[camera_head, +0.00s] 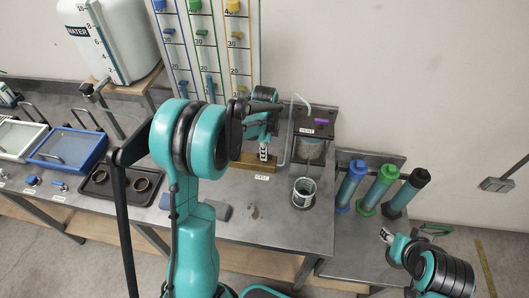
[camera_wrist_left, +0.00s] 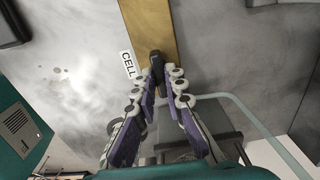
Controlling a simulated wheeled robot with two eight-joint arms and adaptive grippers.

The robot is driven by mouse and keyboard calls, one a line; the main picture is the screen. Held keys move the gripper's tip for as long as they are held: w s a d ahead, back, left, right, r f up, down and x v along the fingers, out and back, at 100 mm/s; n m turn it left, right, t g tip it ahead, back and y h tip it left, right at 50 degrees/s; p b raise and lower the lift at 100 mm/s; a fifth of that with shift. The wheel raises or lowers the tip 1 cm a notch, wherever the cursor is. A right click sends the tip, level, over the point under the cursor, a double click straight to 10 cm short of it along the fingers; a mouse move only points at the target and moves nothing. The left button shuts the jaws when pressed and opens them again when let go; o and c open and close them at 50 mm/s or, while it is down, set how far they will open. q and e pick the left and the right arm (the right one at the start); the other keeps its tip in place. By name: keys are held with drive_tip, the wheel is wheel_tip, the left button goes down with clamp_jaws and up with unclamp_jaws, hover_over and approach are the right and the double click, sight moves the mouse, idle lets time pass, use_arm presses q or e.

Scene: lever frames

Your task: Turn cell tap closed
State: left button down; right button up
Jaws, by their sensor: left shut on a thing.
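The cell tap's dark handle (camera_wrist_left: 156,68) shows in the left wrist view on a brass-coloured block, beside the label CELL (camera_wrist_left: 128,64). In the head view the block (camera_head: 247,160) stands on the bench above its CELL label (camera_head: 262,177); my left arm and gripper hide the tap there. My left gripper (camera_wrist_left: 158,88) is shut on the handle, its fingertips on either side of it. It also shows in the head view (camera_head: 263,150), pointing down at the block. My right gripper (camera_head: 386,236) is at the lower right, away from the bench top; its jaw opening is unclear.
A lidded vessel (camera_head: 311,149) with a clear tube stands right of the block. A metal cup (camera_head: 303,193) is in front of it. Blue, green and black-capped cylinders (camera_head: 378,188) stand farther right. A black tray (camera_head: 121,184) with two rings and a water tank (camera_head: 110,40) are left.

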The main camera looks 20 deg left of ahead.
use_arm(q)
drive_tip(key=c, duration=1.6)
unclamp_jaws()
drive_tip(key=shift+r, duration=0.1)
wheel_tip(320, 180, up, 12)
drive_tip(key=shift+f, duration=0.1)
drive_tip(key=shift+s+f, duration=0.1)
